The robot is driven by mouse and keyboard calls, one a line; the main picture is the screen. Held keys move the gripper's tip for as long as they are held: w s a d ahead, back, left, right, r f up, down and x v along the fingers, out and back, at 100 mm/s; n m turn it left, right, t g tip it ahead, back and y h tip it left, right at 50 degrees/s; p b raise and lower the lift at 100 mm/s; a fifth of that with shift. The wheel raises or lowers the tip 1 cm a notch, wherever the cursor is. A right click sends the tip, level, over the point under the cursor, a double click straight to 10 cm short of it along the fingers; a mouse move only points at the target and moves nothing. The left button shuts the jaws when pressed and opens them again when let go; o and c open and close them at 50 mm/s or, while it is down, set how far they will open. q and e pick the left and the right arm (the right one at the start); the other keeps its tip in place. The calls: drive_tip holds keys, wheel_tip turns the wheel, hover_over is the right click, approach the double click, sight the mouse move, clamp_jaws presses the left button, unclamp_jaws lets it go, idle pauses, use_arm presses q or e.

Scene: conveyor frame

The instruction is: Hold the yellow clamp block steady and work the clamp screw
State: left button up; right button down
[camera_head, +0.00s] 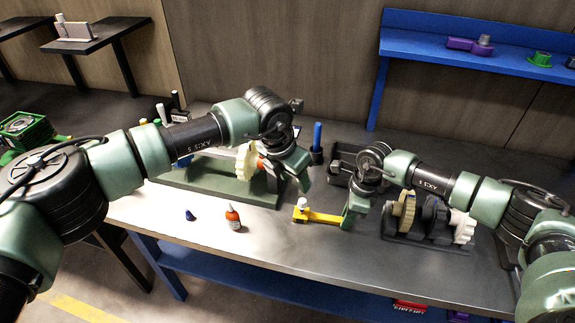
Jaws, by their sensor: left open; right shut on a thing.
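The yellow clamp block (322,217) is a long yellow bar just above or on the front middle of the table; I cannot tell if it touches the top. A small white knob (302,203), possibly the clamp screw, stands at its left end. My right gripper (348,222) is shut on the right end of the yellow clamp block, and its fingers hide that end. My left gripper (299,188) is open, pointing down above and slightly behind the white knob, apart from it.
A green fixture (195,180) with a cream gear (246,161) stands left of the grippers. A gear assembly (428,240) stands at right. A blue cylinder (317,138) stands behind.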

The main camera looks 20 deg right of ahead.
drive_tip(key=c, duration=1.2)
unclamp_jaws()
wheel_tip(320, 180, up, 12)
drive_tip(key=d, duration=0.1)
drive_tip(key=shift+s+d, duration=0.3)
drive_tip(key=shift+s, duration=0.1)
